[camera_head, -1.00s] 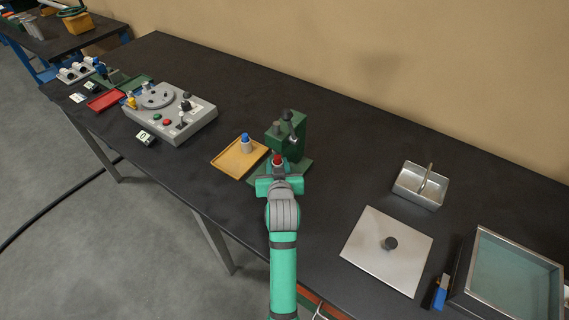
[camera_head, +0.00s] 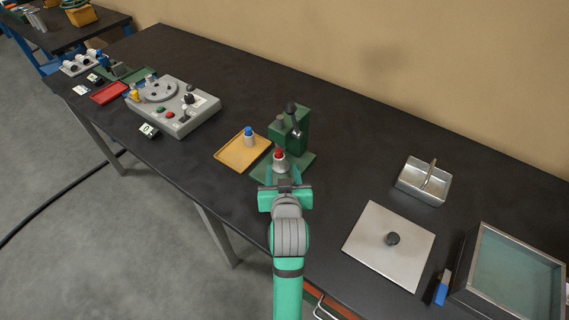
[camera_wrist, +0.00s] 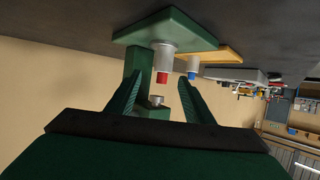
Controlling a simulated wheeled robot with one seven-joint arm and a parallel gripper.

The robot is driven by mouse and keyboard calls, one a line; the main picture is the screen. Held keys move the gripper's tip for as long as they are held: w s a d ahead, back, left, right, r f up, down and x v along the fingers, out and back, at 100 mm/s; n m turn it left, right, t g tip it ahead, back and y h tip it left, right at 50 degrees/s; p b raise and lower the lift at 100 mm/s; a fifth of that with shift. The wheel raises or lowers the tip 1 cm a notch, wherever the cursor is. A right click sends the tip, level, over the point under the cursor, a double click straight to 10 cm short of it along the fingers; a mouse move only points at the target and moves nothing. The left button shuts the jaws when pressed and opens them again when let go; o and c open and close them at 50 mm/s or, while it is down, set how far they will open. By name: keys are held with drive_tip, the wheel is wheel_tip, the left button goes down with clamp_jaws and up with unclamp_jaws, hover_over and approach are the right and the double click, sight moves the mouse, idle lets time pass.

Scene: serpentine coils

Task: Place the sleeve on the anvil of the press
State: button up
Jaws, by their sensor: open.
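The green press (camera_head: 290,132) stands at the middle of the bench, with a dark lever on top. A grey sleeve with a red top (camera_head: 279,162) stands upright at the front of the press base. In the wrist view the grey sleeve (camera_wrist: 164,48) touches the base, its red end toward the ram (camera_wrist: 157,101); its exact seating on the anvil is hard to see. My gripper (camera_head: 283,174) is open in front of the sleeve. Its two fingers also show in the wrist view (camera_wrist: 158,95), spread apart with nothing held between them.
A yellow tray (camera_head: 233,158) with a blue-topped grey piece (camera_head: 249,137) lies left of the press. A grey control unit (camera_head: 182,116) stands farther left. A metal plate with a knob (camera_head: 370,245) and a metal caddy (camera_head: 408,188) are to the right. Bare bench lies between.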

drive_tip(key=v, duration=0.3)
drive_tip(key=shift+a, duration=0.1)
drive_tip(key=shift+w, duration=0.1)
idle(0.4)
